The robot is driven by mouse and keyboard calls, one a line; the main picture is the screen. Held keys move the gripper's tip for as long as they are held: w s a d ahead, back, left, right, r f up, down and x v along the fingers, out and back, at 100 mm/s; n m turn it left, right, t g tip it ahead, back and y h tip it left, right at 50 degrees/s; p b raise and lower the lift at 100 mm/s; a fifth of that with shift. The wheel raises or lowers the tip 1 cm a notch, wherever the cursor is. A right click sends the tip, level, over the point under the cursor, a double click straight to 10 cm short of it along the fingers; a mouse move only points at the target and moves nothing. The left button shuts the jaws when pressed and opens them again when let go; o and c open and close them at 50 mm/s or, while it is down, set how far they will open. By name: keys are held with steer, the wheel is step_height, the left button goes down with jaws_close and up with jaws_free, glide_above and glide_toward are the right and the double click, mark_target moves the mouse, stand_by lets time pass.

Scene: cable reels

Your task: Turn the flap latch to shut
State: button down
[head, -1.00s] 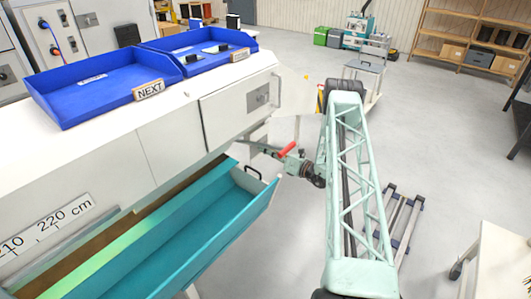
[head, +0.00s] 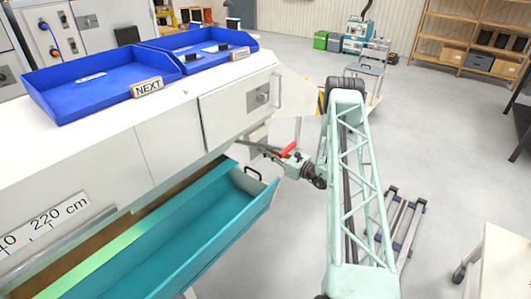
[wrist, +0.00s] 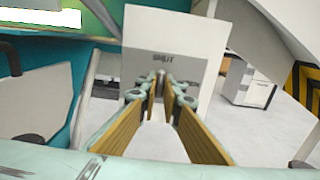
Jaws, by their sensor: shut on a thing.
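My gripper (head: 287,158) is at the end of the drawer-like teal tray, beside the white cabinet's right end. In the wrist view, its two brown-padded fingers (wrist: 163,85) are nearly together, shut on the flap latch, which is mostly hidden between the tips.
The teal tray (head: 195,222), with a black handle at its end, lies close to the left of my gripper. Blue trays (head: 95,88) stand on the white cabinet (head: 160,150). A low rack (head: 401,225) lies on the floor at right. Open grey floor lies behind.

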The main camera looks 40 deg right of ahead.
steer(key=shift+w+r, duration=0.1)
steer(key=c, duration=2.8)
jaws_free()
steer(key=shift+a, duration=0.1)
steer(key=shift+v, duration=6.05)
